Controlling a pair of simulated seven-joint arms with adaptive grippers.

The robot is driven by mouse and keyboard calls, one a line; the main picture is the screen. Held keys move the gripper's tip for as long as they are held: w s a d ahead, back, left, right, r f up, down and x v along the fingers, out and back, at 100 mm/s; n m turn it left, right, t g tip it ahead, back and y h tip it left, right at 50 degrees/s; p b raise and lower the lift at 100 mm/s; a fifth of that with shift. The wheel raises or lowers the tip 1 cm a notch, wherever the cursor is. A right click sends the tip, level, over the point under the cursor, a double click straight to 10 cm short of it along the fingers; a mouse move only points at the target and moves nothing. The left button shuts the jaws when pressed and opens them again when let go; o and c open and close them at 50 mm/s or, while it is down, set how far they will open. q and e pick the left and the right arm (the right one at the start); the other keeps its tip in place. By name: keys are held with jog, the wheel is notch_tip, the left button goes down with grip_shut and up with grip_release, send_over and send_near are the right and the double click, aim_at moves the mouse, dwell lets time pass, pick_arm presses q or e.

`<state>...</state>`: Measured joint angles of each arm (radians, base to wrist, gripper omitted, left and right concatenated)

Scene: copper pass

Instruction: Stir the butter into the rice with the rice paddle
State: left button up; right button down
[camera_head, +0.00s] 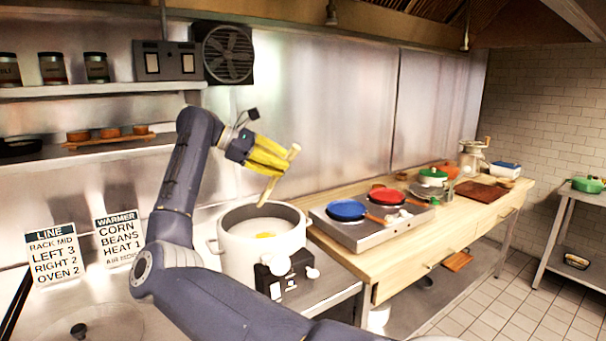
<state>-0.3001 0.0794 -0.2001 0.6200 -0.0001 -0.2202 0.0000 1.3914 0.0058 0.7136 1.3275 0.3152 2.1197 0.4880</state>
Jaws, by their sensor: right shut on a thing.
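A white pot-shaped cooker (240,257) stands on the metal counter at the picture's middle left, open at the top. White rice shows inside, with a yellow piece of butter (265,235) on it. My right gripper (268,160), with yellow fingers, is above the pot and shut on the pale wooden rice paddle (268,190). One end of the paddle sticks out up and right of the fingers; the other hangs down over the pot opening. The lower end looks to be above the rice, apart from the butter. My left gripper is not in view.
A two-plate burner (370,232) with a blue pan (347,210) and a red pan (386,195) stands right of the pot on a wooden table. Two signs (52,255) lean at the left wall. A knobbed round lid (80,328) lies at lower left.

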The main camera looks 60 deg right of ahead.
aim_at(273, 180)
jog(key=w, duration=0.1)
jog(key=w+n, duration=0.1)
jog(key=w+h, duration=0.1)
jog(key=shift+w+d+f, duration=0.1)
jog(key=shift+f, duration=0.15)
jog(key=shift+w+f+t, duration=0.15)
jog(key=shift+f+t, duration=0.1)
jog(key=shift+t, duration=0.05)
jog(key=shift+f, duration=2.3)
